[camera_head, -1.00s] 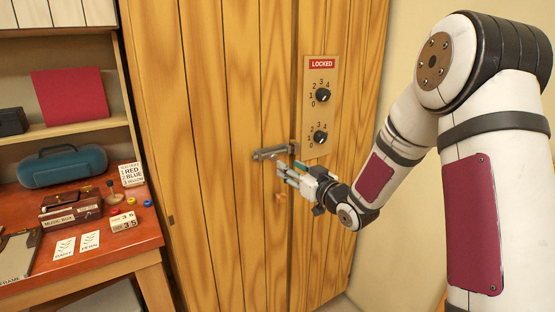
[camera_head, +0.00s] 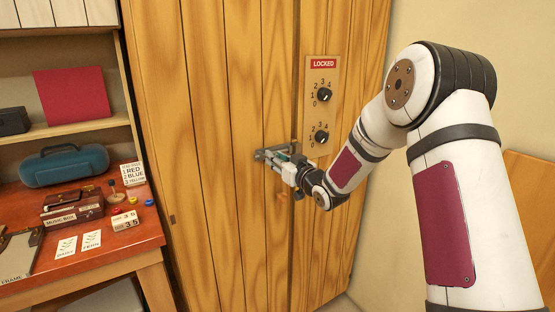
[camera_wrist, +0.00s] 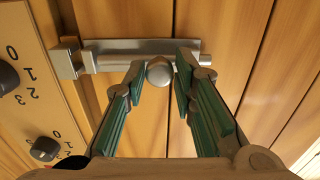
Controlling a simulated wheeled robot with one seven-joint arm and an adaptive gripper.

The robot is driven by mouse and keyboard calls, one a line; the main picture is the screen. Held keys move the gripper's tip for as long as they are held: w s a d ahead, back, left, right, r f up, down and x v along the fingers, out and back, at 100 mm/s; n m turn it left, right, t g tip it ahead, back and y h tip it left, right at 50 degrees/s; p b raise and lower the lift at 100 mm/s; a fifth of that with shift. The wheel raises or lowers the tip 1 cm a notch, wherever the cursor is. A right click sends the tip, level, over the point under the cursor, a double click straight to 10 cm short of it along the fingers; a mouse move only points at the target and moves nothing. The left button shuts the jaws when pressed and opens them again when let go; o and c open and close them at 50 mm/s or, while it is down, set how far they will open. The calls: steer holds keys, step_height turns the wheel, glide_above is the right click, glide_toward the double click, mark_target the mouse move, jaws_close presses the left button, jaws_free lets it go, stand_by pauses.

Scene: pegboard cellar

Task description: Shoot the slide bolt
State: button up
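The metal slide bolt (camera_head: 266,154) is mounted across the wooden cabinet door. In the wrist view its plate (camera_wrist: 150,46), rod and round knob (camera_wrist: 159,73) show, with the square keeper (camera_wrist: 66,58) at the left. I cannot tell whether a finger touches the knob.
A panel (camera_head: 321,105) with two dials and a red LOCKED sign (camera_head: 323,63) is just above the bolt. At the left, a desk (camera_head: 118,250) holds a music box (camera_head: 72,211), a blue case (camera_head: 64,166), cards and small blocks. The door front is otherwise clear.

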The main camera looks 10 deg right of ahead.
mark_target(284, 151)
jaws_close()
steer(key=shift+w+d+b, duration=0.15)
steer(key=shift+w+d, duration=0.1)
steer(key=shift+d, duration=0.55)
steer(key=shift+w+d+b, duration=0.2)
steer(key=shift+w+d, duration=0.05)
steer(key=shift+d, duration=0.55)
steer(key=shift+w+d+b, duration=0.15)
steer(key=shift+w+d, duration=0.1)
steer(key=shift+d, duration=0.55)
steer(key=o, duration=0.6)
jaws_free()
steer(key=shift+d, duration=0.1)
steer(key=shift+o, duration=0.2)
steer(key=v, duration=1.2)
steer(key=shift+r, duration=0.1)
